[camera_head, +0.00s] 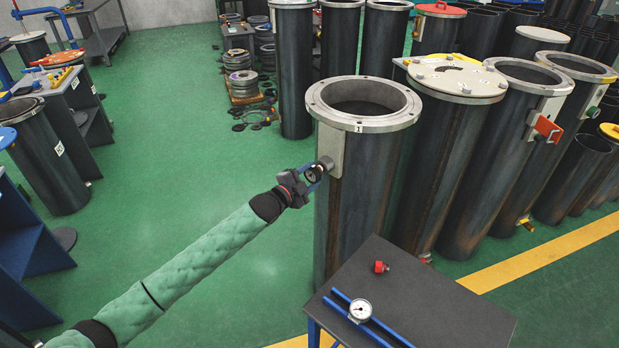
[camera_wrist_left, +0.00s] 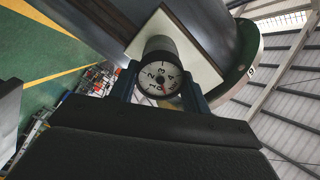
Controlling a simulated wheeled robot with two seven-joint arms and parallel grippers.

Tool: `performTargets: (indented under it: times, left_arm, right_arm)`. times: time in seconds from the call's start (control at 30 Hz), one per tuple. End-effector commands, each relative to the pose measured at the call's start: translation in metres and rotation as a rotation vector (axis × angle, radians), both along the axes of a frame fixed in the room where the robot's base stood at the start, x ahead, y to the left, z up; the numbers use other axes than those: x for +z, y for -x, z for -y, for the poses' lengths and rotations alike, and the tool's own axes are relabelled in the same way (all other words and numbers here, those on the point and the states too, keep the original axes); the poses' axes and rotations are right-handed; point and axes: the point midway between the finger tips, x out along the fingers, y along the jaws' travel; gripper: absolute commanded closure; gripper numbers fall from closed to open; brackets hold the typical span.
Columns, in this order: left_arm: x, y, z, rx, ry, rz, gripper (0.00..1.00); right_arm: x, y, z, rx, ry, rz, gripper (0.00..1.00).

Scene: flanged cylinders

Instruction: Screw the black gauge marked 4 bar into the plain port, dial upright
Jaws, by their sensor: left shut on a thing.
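My left gripper (camera_head: 313,174) is shut on the black gauge (camera_head: 314,175) at the side of the front flanged cylinder (camera_head: 357,190). In the left wrist view the black gauge (camera_wrist_left: 160,78) sits between the two blue fingers, its white dial numbered up to 4 and facing the camera. The dial looks turned in that tilted view. Behind it is a pale square plate (camera_wrist_left: 190,50) on the cylinder; in the head view a round metal port (camera_head: 326,162) shows at this plate. The gauge is at the port, but its thread is hidden. My right gripper is not in view.
A dark table (camera_head: 440,306) stands in front of the cylinder, with a white-dial gauge (camera_head: 360,310) on blue rails and a red cap (camera_head: 380,267). Other cylinders stand close on the right, one with a lid (camera_head: 455,78).

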Motion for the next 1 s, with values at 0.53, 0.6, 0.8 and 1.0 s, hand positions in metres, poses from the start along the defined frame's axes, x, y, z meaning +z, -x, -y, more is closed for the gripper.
performTargets:
  times: [0.53, 0.6, 0.8, 1.0]
  left_arm:
    - [0.0001, -0.0067, 0.0057, 0.0, 0.0, 0.0, 0.79]
    - [-0.0001, -0.0076, 0.0064, 0.0, 0.0, 0.0, 0.79]
    - [-0.0001, -0.0085, 0.0072, 0.0, 0.0, 0.0, 0.79]
    - [-0.0001, -0.0083, 0.0072, 0.0, 0.0, 0.0, 0.79]
  right_arm:
    - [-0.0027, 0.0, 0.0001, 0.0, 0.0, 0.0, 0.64]
    - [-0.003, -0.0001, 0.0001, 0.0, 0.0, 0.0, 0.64]
    - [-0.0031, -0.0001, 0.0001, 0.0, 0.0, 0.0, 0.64]
    - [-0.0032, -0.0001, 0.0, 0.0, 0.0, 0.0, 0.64]
